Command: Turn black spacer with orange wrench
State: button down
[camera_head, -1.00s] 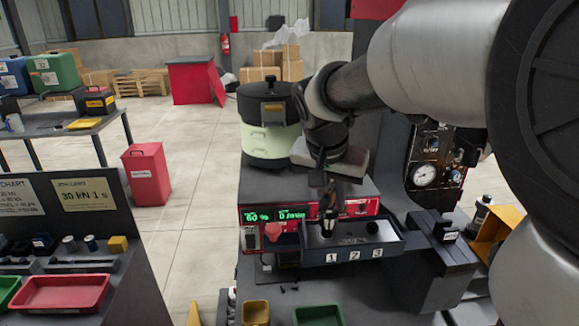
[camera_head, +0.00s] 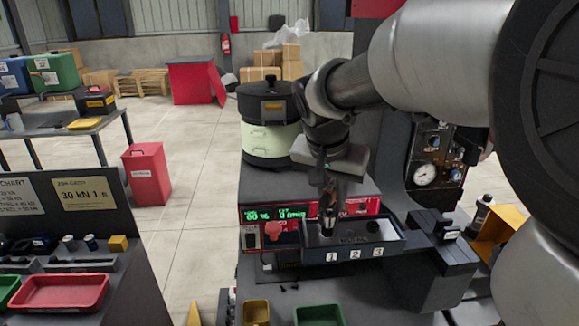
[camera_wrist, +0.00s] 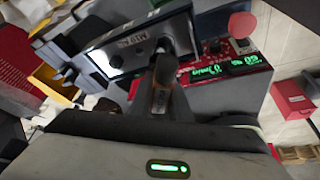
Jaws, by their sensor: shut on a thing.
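My gripper (camera_head: 329,212) points down over the left end of the dark tray with labels 1, 2 and 3 (camera_head: 310,257).
A red panel with green readouts (camera_head: 290,214) is behind the tray, with a red knob (camera_head: 273,230) at its left. A dark block (camera_head: 448,252) adjoins the tray's right end. Yellow (camera_head: 255,312) and green (camera_head: 318,314) bins sit below. A gauge panel (camera_head: 425,172) stands behind right.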

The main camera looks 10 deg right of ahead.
jog(key=shift+f+b, duration=0.9)
jog(key=shift+f, duration=0.1)
dwell(0.8)
jog(key=shift+d+f+m+h+b, duration=0.1)
jog(key=shift+m+h+b, duration=0.3)
jog(key=shift+m, duration=0.6)
jog(key=shift+s+g, duration=0.1)
jog(key=shift+g, duration=0.2)
jog(key=shift+n+y, duration=0.3)
jog(key=shift+n, duration=0.3)
jog(key=shift+r, duration=0.2)
